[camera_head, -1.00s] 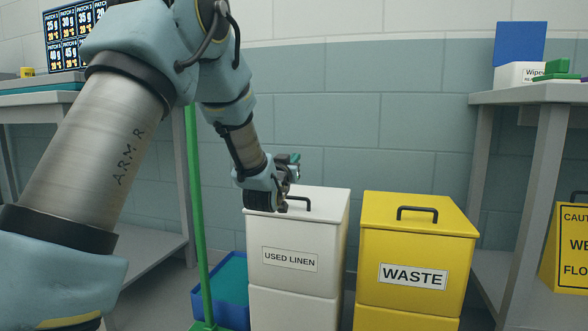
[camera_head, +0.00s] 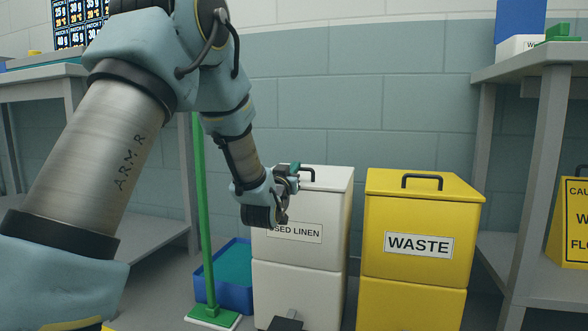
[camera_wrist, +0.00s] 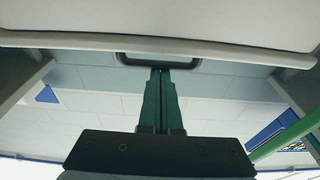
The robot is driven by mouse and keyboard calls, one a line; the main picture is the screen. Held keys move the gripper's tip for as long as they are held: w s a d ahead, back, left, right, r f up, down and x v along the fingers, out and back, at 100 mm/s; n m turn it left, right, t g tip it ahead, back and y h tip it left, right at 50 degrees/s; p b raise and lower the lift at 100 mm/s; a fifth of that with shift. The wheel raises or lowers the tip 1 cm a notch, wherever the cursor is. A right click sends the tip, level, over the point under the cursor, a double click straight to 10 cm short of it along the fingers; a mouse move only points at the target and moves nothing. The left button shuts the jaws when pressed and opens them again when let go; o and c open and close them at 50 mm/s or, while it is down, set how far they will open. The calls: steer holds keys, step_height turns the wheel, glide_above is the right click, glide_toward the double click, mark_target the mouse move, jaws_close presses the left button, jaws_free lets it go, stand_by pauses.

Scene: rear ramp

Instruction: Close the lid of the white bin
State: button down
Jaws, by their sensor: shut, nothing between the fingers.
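The white bin (camera_head: 335,250), labelled USED LINEN, stands left of the yellow bin. Its lid (camera_head: 330,180) looks down and flush with the body, with a dark handle (camera_head: 308,171) on top. My gripper (camera_head: 295,170) is at the bin's upper front left, hiding part of the lid and label. In the wrist view, my gripper's green fingers (camera_wrist: 160,73) are together and empty, pointing toward the dark handle (camera_wrist: 126,59) by the edge of a white panel (camera_wrist: 160,22) of the bin. I cannot tell whether they touch it.
The yellow WASTE bin (camera_head: 420,210) stands close on the right. A blue tub (camera_head: 234,285) and a green pole (camera_head: 200,200) on a base are at left. Tables flank both sides. A yellow caution sign (camera_head: 572,220) stands at far right.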

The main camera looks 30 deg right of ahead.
steer(key=shift+s+f, duration=0.1)
steer(key=shift+f, duration=0.8)
steer(key=r+p+v, duration=0.2)
steer(key=p+v, duration=0.1)
steer(key=v, duration=0.7)
steer(key=w+a+f+n+g+y+p, duration=0.25)
steer(key=a+y+p, duration=0.2)
steer(key=a, duration=0.55)
steer(key=w+a+f+n+g+y+p, duration=0.1)
steer(key=a+n+g+y+p, duration=0.3)
steer(key=a, duration=0.6)
steer(key=s+a+r+n+g+y+p, duration=0.1)
steer(key=s+a+g+y+p, duration=0.4)
steer(key=s+a, duration=0.95)
step_height(320, 180, up, 38)
steer(key=a+g+p, duration=0.1)
steer(key=p, duration=3.6)
steer(key=shift+s+a+g, duration=0.15)
steer(key=shift+s+g, duration=0.05)
steer(key=shift+g, duration=0.15)
